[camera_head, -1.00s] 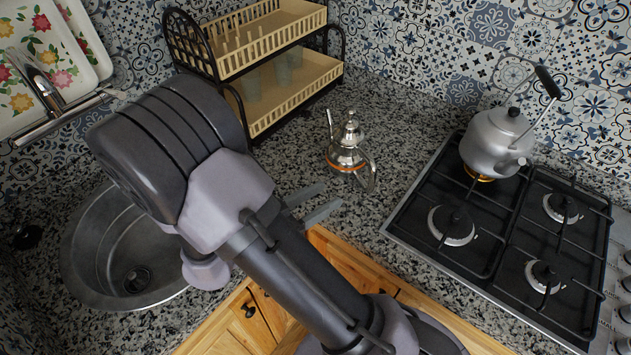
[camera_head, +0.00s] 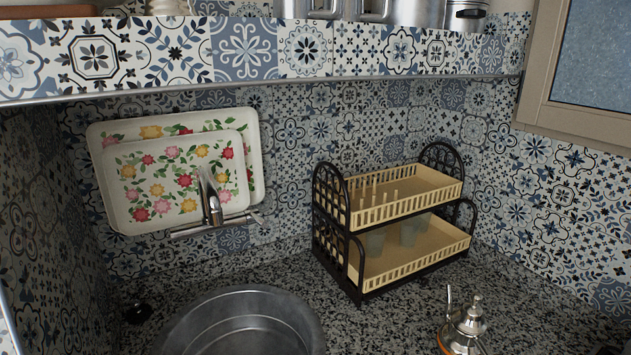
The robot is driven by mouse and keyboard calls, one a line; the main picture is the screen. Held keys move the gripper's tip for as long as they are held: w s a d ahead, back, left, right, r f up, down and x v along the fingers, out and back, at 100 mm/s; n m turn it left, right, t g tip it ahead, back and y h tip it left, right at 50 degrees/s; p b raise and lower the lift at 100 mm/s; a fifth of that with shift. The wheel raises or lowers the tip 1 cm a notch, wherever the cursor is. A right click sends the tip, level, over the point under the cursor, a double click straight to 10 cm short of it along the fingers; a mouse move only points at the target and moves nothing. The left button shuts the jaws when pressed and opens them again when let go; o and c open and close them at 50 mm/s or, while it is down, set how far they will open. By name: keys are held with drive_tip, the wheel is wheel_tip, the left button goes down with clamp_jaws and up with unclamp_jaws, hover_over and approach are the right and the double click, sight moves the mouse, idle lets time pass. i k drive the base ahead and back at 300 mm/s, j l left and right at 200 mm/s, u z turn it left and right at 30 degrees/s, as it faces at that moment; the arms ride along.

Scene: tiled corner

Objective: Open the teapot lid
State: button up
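The small silver teapot (camera_head: 463,336) stands on the speckled counter at the bottom right, cut off by the lower picture edge. Its lid (camera_head: 470,319), with a pointed knob on top, appears to sit on the pot. The thin spout rises on the left side of the lid. An orange-brown patch shows low on the pot's left. The handle is mostly out of the picture. My gripper and arm are not in view.
A two-tier dish rack (camera_head: 412,257) with cups stands behind and left of the teapot. The metal sink (camera_head: 243,325) is at bottom left, below a faucet (camera_head: 211,205) and floral trays (camera_head: 125,190). A tiled shelf (camera_head: 245,52) with metal pots crosses the top.

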sight(469, 317)
drive_tip(key=z, duration=0.35)
drive_tip(key=j+z, duration=0.15)
drive_tip(key=z, duration=0.2)
drive_tip(key=i+j+z, duration=0.1)
drive_tip(key=z, duration=0.25)
drive_tip(key=i, duration=0.1)
